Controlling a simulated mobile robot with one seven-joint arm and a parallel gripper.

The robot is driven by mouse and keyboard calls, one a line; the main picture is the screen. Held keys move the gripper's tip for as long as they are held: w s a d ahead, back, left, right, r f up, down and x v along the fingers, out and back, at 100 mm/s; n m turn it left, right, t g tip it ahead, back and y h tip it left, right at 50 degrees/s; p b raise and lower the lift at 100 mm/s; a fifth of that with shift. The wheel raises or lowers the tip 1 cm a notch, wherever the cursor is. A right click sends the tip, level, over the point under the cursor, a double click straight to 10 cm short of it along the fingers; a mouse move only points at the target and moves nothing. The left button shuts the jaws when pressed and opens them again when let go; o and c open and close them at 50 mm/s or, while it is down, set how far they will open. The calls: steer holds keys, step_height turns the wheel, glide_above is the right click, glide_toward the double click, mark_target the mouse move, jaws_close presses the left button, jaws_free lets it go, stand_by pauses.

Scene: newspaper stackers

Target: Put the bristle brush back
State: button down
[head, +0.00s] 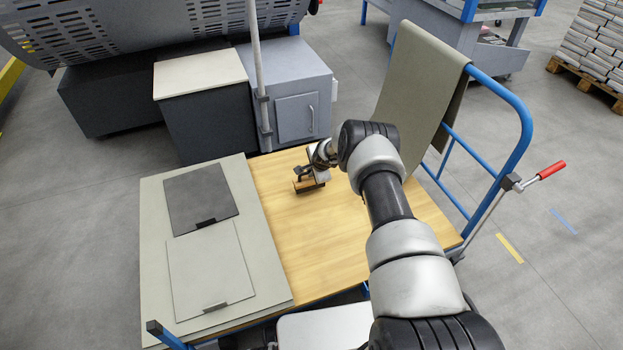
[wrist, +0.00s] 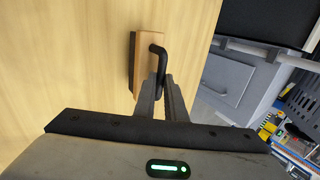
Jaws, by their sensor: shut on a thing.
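The bristle brush (wrist: 149,60) has a wooden block, dark bristles along one side and a bent black handle. In the wrist view my gripper (wrist: 163,84) is shut on the black handle. In the head view the brush (head: 304,186) is at my gripper (head: 309,177), over the far part of the wooden cart deck (head: 330,237). I cannot tell whether the bristles touch the deck. My gripper and wrist partly hide the brush in the head view.
A grey-green board (head: 155,235) on the deck's left carries a dark plate (head: 200,195) and a light plate (head: 210,270). A cloth (head: 420,85) hangs over the cart's blue rail (head: 520,110). A grey cabinet (head: 300,95) stands beyond the deck. The deck's middle is clear.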

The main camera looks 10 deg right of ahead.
mark_target(311, 181)
steer(key=shift+f+b, duration=0.3)
steer(key=shift+f, duration=1)
steer(key=shift+f, duration=0.15)
steer(key=c, duration=1.8)
jaws_free()
